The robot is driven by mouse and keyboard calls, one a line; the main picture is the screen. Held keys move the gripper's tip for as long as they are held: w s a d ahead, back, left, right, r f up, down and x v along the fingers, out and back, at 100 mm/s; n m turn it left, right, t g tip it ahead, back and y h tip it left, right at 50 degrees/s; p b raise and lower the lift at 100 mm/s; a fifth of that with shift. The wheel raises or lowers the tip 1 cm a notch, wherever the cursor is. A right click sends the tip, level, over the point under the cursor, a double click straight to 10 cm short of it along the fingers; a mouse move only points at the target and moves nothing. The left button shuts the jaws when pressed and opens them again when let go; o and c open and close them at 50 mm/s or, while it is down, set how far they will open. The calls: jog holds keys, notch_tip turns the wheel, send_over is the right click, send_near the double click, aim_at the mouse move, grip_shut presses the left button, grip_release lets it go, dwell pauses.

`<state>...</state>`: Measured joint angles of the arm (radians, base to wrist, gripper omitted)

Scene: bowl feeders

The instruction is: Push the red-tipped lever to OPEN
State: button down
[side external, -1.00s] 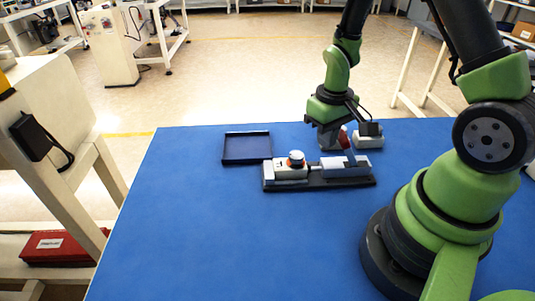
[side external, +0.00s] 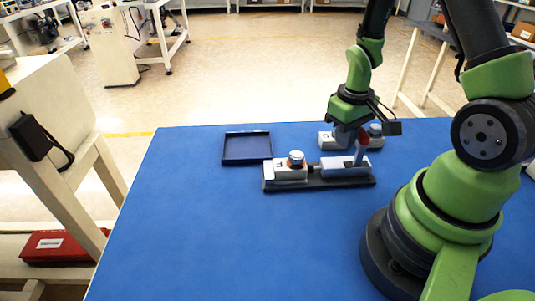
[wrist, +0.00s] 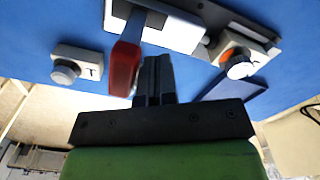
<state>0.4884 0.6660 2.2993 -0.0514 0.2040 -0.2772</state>
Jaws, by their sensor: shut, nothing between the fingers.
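The red-tipped lever (side external: 362,143) stands up from the grey block (side external: 338,167) on the dark base plate (side external: 320,184), and its tip leans to the right in the side view. In the wrist view its red tip (wrist: 125,66) is large, just left of my fingers. My gripper (side external: 344,141) is shut and empty, just left of the red tip in the side view; the wrist view also shows the closed fingers (wrist: 154,76). I cannot tell whether they touch the lever. No OPEN marking is readable.
A white box with an orange-ringed knob (side external: 290,173) sits on the plate's left end. Another white box with a grey knob (side external: 326,141) stands behind my gripper, partly hidden. A dark blue tray (side external: 246,161) lies behind left. The blue table (side external: 200,240) is clear in front.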

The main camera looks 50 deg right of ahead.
jog(key=shift+s+d, duration=0.95)
jog(key=shift+s, duration=0.05)
jog(key=shift+w+a, duration=0.1)
jog(key=shift+w, duration=0.05)
jog(key=shift+w+a+r, duration=0.15)
jog(key=shift+a, duration=0.05)
notch_tip(320, 180, up, 8)
dwell(0.6)
